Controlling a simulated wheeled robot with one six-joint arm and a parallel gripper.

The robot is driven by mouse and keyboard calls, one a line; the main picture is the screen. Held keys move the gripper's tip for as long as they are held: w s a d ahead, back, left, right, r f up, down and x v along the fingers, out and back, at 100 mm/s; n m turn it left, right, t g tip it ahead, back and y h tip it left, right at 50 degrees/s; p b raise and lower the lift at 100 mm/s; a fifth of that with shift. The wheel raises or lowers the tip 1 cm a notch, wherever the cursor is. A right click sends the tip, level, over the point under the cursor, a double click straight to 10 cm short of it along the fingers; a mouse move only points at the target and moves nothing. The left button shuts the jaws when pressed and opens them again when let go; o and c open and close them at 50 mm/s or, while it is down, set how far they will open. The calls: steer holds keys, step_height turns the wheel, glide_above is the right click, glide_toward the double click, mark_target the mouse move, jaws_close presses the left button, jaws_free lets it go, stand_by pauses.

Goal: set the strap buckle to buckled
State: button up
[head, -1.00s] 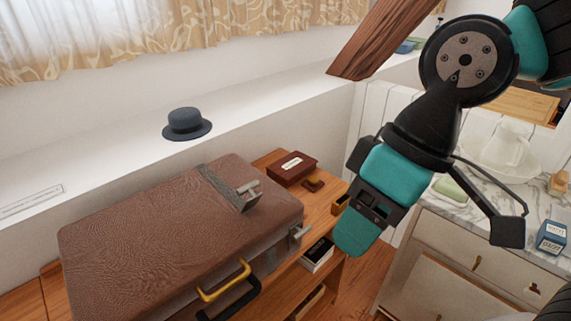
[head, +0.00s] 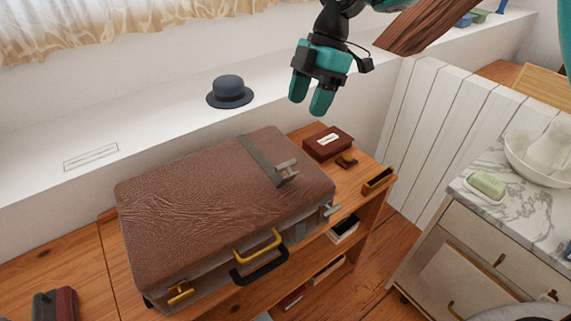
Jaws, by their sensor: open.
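A brown leather suitcase (head: 205,200) lies closed on a wooden shelf unit. A grey strap (head: 262,160) runs over the right part of its lid and ends in a metal buckle (head: 286,172) near the lid's front edge. A second metal fitting (head: 329,210) sits lower, at the suitcase's front right edge, apart from the buckle. My gripper (head: 308,105) is open and empty, its teal fingers pointing down above and behind the buckle, well clear of it. Nothing hides the buckle.
A dark red box (head: 328,143) and a stamp (head: 347,161) stand right of the suitcase. A blue hat (head: 229,91) sits on the ledge. A timber brace (head: 420,25) slants nearby.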

mark_target(285, 168)
steer(key=p+x, duration=0.1)
steer(key=x, duration=1.3)
steer(key=shift+f, duration=0.25)
jaws_close()
